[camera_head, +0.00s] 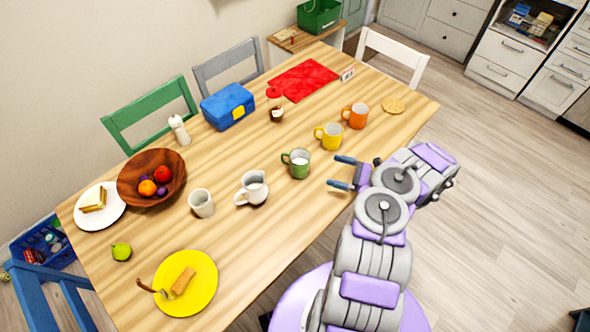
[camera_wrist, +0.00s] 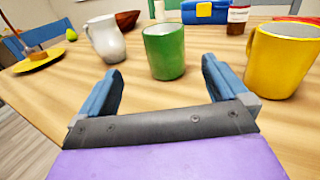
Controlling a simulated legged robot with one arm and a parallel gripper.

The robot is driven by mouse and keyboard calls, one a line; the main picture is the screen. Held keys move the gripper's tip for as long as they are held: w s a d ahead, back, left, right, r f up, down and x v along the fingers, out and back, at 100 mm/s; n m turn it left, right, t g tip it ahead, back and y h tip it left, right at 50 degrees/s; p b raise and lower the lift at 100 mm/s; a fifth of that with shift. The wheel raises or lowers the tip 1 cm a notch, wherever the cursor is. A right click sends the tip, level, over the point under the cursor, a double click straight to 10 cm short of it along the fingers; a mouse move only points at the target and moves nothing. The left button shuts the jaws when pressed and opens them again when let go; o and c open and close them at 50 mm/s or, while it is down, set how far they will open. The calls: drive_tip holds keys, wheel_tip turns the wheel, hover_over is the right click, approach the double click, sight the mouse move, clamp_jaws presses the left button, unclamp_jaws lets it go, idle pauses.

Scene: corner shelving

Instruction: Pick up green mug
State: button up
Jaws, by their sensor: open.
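The green mug (camera_head: 298,164) stands upright on the wooden table, between a white pitcher and a yellow mug, with its handle to the left in the head view. In the wrist view the green mug (camera_wrist: 165,50) stands straight ahead, beyond the fingertips; its handle is not visible there. My gripper (camera_head: 344,172) is at the table's right edge, to the right of the green mug and apart from it. Its two blue fingers are spread, with nothing between them, in the wrist view (camera_wrist: 160,75).
The yellow mug (camera_head: 331,137) and orange mug (camera_head: 356,116) stand in line past the green mug. The white pitcher (camera_head: 252,188) and a white cup (camera_head: 201,203) stand on its other side. A jar (camera_head: 276,112) and blue lunchbox (camera_head: 228,107) are farther back. Bare tabletop surrounds the green mug.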

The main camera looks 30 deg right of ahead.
drive_tip(key=shift+s+d+f+m, duration=0.2)
drive_tip(key=shift+s+d+f, duration=0.1)
drive_tip(key=shift+f, duration=0.15)
drive_tip(key=shift+s+d+f+m, duration=0.2)
drive_tip(key=shift+s+d+f, duration=0.1)
drive_tip(key=shift+f, duration=0.15)
drive_tip(key=b, duration=0.2)
approach(296, 161)
drive_tip(key=a+r, duration=0.4)
drive_tip(key=shift+a, duration=0.2)
drive_tip(key=b+x, duration=0.1)
drive_tip(key=x, duration=0.1)
drive_tip(key=b+x, duration=0.1)
drive_tip(key=x, duration=0.1)
drive_tip(key=shift+w+a+f, duration=0.15)
drive_tip(key=shift+w+f, duration=0.05)
drive_tip(key=shift+w, duration=0.25)
drive_tip(key=shift+w+a+r, duration=0.1)
drive_tip(key=shift+w+a, duration=0.3)
drive_tip(key=shift+a, duration=0.05)
drive_tip(key=shift+c, duration=0.5)
drive_tip(key=shift+d+t+h, duration=0.1)
drive_tip(key=shift+t+h, duration=0.2)
drive_tip(key=shift+h, duration=0.1)
drive_tip(key=c, duration=1)
